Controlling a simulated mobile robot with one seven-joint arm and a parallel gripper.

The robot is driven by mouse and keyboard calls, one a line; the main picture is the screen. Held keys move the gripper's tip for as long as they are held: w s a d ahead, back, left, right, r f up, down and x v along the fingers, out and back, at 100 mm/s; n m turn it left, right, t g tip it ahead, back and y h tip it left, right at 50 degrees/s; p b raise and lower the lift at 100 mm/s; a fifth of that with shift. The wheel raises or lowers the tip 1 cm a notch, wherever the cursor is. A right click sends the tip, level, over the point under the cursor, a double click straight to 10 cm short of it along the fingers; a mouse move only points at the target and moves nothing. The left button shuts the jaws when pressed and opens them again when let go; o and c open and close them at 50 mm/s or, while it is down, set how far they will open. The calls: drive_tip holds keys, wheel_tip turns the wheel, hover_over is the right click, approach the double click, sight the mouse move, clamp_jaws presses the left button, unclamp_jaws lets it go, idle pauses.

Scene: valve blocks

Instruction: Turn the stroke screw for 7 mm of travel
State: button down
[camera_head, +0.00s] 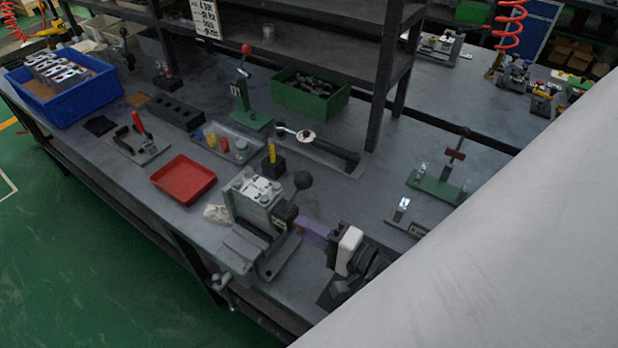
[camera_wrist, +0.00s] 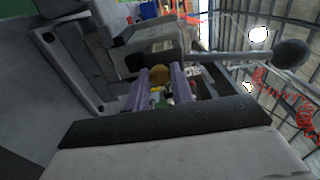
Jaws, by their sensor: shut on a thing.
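A grey steel fixture (camera_head: 256,205) with a black ball-knob lever (camera_head: 303,180) stands near the front edge of the bench. My gripper (camera_head: 303,224) reaches in from the right, its purple fingers at the fixture's right side. In the wrist view my gripper's two purple fingers (camera_wrist: 162,80) are shut on a round brass-coloured head (camera_wrist: 160,73), which appears to be the stroke screw. The screw is hidden in the head view by the fingers and the fixture. How far it is turned cannot be read.
A red tray (camera_head: 184,179) lies left of the fixture. A black block with a yellow piece (camera_head: 272,160) and a grey tray of small parts (camera_head: 230,145) stand behind. A green bin (camera_head: 309,93) sits further back.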

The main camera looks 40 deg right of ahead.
idle(0.4)
drive_tip(key=c, duration=1.2)
unclamp_jaws()
drive_tip(key=b+v, duration=0.4)
drive_tip(key=v, duration=0.9)
drive_tip(key=shift+s+d+b, duration=0.2)
drive_tip(key=shift+s+b, duration=0.15)
